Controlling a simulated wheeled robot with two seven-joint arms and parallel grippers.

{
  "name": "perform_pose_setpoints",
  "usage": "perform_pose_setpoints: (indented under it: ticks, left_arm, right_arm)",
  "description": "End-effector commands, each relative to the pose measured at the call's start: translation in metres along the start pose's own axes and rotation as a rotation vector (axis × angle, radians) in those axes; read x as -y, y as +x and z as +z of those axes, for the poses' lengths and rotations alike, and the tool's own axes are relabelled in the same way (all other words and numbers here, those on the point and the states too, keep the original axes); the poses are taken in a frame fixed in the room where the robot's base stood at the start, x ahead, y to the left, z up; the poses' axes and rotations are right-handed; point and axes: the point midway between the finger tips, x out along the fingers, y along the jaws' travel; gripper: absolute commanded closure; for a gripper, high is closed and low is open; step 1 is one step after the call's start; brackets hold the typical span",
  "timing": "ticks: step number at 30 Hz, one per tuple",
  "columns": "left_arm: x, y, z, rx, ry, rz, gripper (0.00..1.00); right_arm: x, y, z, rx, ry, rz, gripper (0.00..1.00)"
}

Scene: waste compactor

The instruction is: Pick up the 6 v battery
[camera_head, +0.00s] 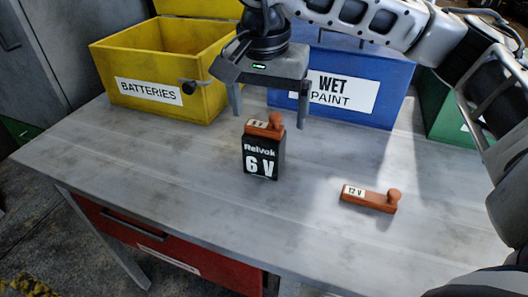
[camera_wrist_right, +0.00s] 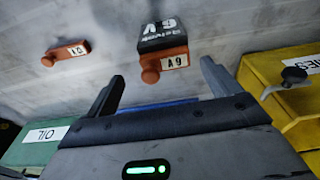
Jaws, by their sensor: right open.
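The 6 V battery (camera_head: 261,159) is a black block with white lettering and a brown top piece with a knob, standing upright on the grey table. It also shows in the right wrist view (camera_wrist_right: 160,34), ahead of the fingers. My right gripper (camera_head: 268,116) is open and empty, pointing down above and behind the battery. Its two fingers are spread to either side and do not touch it. The right wrist view shows the open fingers (camera_wrist_right: 160,80) below the battery in the picture. My left gripper is not in view.
A brown piece labelled 12 V (camera_head: 371,200) lies to the right on the table (camera_head: 150,180). Behind stand a yellow BATTERIES box (camera_head: 115,65), a blue WET PAINT box (camera_head: 388,85) and a green box (camera_head: 440,110). The table front is clear.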

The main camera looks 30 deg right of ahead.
Motion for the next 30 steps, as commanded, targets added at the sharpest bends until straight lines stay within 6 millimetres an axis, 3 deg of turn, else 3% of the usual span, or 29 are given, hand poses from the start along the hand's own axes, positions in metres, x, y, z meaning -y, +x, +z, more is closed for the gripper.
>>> perform_pose_setpoints:
  ticks: [8,18,26,30]
  left_arm:
    - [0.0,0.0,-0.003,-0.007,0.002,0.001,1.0]
    - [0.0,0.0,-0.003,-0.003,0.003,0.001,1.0]
    - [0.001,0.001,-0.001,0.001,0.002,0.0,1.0]
    - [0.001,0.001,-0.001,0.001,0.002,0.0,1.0]
  right_arm:
    - [0.001,0.023,0.001,0.002,-0.001,0.001,0.11]
    - [0.007,0.067,0.004,0.002,-0.001,0.0,0.11]
    - [0.007,0.069,0.004,0.001,-0.002,-0.002,0.11]
    - [0.007,0.069,0.004,0.001,-0.002,-0.002,0.47]
